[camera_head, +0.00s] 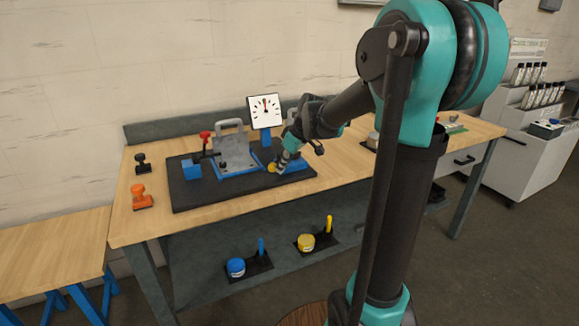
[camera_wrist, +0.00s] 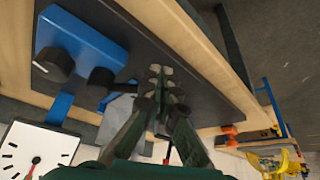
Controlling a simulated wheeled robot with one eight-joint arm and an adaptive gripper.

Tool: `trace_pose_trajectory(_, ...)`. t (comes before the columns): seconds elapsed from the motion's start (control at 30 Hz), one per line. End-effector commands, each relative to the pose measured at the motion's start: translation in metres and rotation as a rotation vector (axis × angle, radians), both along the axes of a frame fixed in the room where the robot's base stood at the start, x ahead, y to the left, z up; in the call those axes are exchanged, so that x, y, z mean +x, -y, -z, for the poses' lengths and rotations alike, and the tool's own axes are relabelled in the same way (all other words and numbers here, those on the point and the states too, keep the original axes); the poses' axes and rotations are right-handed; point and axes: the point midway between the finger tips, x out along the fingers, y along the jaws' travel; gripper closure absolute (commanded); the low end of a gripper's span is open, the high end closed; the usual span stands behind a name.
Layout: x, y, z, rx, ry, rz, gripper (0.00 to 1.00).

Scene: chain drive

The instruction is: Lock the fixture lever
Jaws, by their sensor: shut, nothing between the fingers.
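The fixture stands on a dark base plate (camera_head: 215,197) on the bench. It has a grey plate with a handle (camera_head: 230,150) over a blue base. A lever with a red knob (camera_head: 205,135) stands upright at its left; in the wrist view a bit of red, likely this lever (camera_wrist: 167,156), shows beyond the fingers, mostly hidden. My gripper (camera_head: 280,164) is at the right part of the plate, beside a small yellow round part (camera_head: 271,168) and apart from the red-knobbed lever. In the wrist view my gripper (camera_wrist: 160,75) has its fingertips together, empty, above the dark plate.
A dial gauge (camera_head: 265,108) stands behind the fixture. A blue box with black knobs (camera_wrist: 85,40) is near my fingers. Orange (camera_head: 141,197) and black (camera_head: 142,163) handled pieces stand left of the plate.

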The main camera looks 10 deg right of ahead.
Motion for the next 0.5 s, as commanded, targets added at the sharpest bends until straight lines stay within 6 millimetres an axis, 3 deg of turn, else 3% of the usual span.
trace_pose_trajectory(0.5,0.014,-0.048,0.000,-0.002,0.002,0.471,1.00)
